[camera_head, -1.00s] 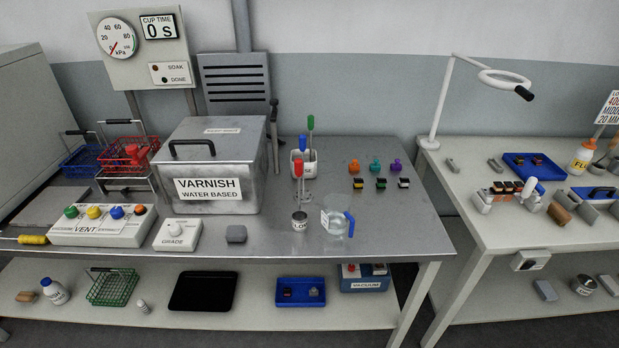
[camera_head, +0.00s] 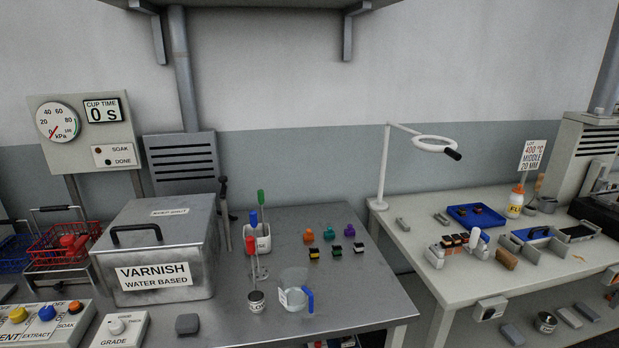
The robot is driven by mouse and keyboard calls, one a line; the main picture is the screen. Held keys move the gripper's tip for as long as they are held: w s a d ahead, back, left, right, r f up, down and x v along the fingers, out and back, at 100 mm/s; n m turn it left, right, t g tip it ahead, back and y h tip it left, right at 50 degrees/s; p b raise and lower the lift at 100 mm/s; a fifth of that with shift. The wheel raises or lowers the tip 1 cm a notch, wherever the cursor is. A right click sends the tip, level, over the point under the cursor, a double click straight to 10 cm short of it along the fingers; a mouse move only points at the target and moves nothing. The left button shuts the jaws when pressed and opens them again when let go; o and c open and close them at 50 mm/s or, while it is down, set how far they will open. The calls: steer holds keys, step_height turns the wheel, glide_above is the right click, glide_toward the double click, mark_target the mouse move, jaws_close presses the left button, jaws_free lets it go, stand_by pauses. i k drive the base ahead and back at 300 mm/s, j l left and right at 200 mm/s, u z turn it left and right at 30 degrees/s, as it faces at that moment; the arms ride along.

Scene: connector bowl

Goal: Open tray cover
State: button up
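My gripper is not in view. I cannot tell for certain which thing is the tray cover. A grey metal box (camera_head: 205,275) marked VARNISH WATER BASED stands on the left table, its lid (camera_head: 160,230) shut, with a black handle (camera_head: 136,234) on top.
A glass beaker (camera_head: 295,292) with a blue handle and a holder of coloured tools (camera_head: 258,240) stand right of the box. Small coloured connectors (camera_head: 336,250) lie behind. A ring lamp (camera_head: 435,145) rises at the right table. A gap separates the two tables.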

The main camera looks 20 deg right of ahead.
mark_target(526, 235)
steer(key=z, duration=1.6)
steer(key=i+j, duration=0.1)
steer(key=i, duration=1.15)
